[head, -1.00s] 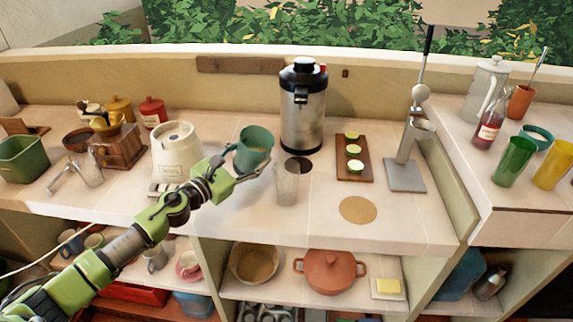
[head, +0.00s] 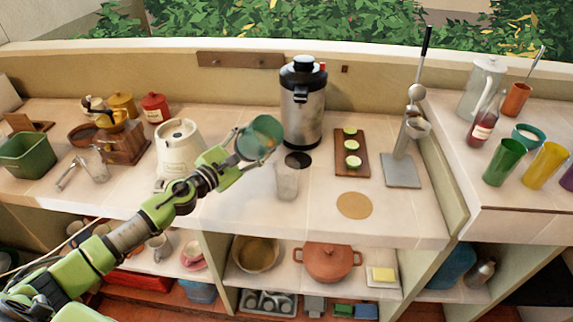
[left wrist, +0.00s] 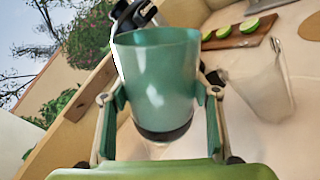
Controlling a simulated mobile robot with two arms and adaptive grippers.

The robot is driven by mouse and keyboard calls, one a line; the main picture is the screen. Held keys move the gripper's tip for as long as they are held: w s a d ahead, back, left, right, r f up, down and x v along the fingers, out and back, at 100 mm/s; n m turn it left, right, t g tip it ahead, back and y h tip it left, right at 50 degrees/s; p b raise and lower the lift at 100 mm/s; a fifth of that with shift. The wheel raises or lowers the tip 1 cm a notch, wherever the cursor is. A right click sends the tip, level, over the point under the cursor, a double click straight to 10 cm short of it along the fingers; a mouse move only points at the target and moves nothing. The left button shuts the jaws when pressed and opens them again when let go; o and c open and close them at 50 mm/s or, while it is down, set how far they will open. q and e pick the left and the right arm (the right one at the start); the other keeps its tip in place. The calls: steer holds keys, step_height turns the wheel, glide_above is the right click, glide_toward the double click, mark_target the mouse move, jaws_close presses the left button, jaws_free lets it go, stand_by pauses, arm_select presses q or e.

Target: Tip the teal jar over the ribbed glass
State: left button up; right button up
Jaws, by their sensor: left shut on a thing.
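The teal jar (head: 262,138) is held in the air by my left gripper (head: 250,140), tilted with its mouth toward the right and toward the camera. In the left wrist view the jar (left wrist: 158,85) sits between the two fingers (left wrist: 160,105), which are shut on its sides. The ribbed glass (head: 287,182) stands upright on the counter, below and slightly right of the jar. It also shows in the left wrist view (left wrist: 265,90), to the right of the jar and apart from it. Whether anything is leaving the jar cannot be made out. My right gripper is not in view.
A steel urn (head: 303,105) stands behind the glass, with a dark disc (head: 298,160) in front of it. A cream appliance (head: 177,150) is left of my gripper. A board with lime slices (head: 352,165) and a metal press (head: 402,170) stand right. A round mat (head: 354,205) lies clear.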

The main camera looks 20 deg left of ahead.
arm_select(q)
steer(key=shift+s+d+r, duration=0.15)
steer(key=shift+r, duration=0.05)
steer(key=shift+f+m, duration=0.15)
steer(key=shift+m, duration=0.25)
steer(key=shift+m, duration=0.3)
steer(key=shift+f, duration=0.15)
steer(key=shift+m+b, duration=0.3)
steer(key=shift+m, duration=0.1)
